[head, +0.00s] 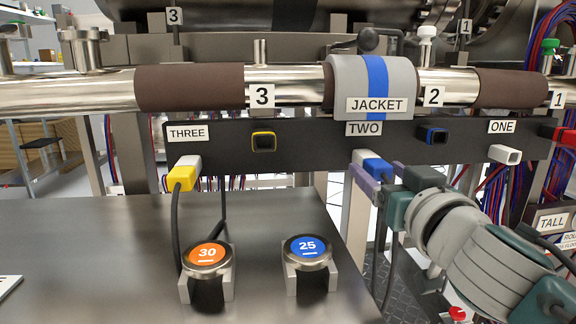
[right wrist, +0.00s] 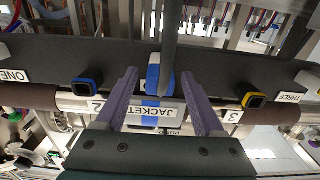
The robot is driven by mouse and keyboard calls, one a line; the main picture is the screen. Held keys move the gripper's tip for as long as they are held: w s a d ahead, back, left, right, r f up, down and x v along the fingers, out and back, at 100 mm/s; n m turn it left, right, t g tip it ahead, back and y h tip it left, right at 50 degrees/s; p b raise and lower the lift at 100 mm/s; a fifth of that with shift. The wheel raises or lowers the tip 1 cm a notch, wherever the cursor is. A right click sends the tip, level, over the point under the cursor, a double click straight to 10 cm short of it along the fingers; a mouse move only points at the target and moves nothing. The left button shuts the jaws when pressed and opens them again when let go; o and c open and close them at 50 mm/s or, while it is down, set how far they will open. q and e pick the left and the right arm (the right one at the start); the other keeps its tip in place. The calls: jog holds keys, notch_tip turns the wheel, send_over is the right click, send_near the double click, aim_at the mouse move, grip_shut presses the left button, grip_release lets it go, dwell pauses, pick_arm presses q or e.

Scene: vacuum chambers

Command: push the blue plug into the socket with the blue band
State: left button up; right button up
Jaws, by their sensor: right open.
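The blue plug (head: 375,166), with a white end, is at the panel below the TWO label. My right gripper (head: 382,174) is open, with its purple fingers around the plug. In the right wrist view the blue plug (right wrist: 153,78) shows between the two spread fingers (right wrist: 159,76), with a gap visible on each side and its dark cable crossing the view. The socket with the blue band (head: 433,136) is empty on the black panel, to the right of the plug. It also shows in the right wrist view (right wrist: 86,88), left of the fingers. My left gripper is not in view.
A yellow-banded socket (head: 264,141) is also empty. A yellow plug (head: 183,174) and a white plug (head: 504,154) are at the panel's left and right. A grey jacket (head: 345,82) wraps the pipe above. Two round dials (head: 307,246) (head: 207,254) stand on the table.

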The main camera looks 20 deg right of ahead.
aim_at(385, 174)
dwell(0.7)
jog(key=shift+c, duration=0.4)
grip_shut()
jog(key=shift+s, duration=0.15)
dwell(0.4)
jog(key=shift+v, duration=2.9)
jog(key=shift+d+p, duration=0.1)
jog(key=shift+p, duration=0.2)
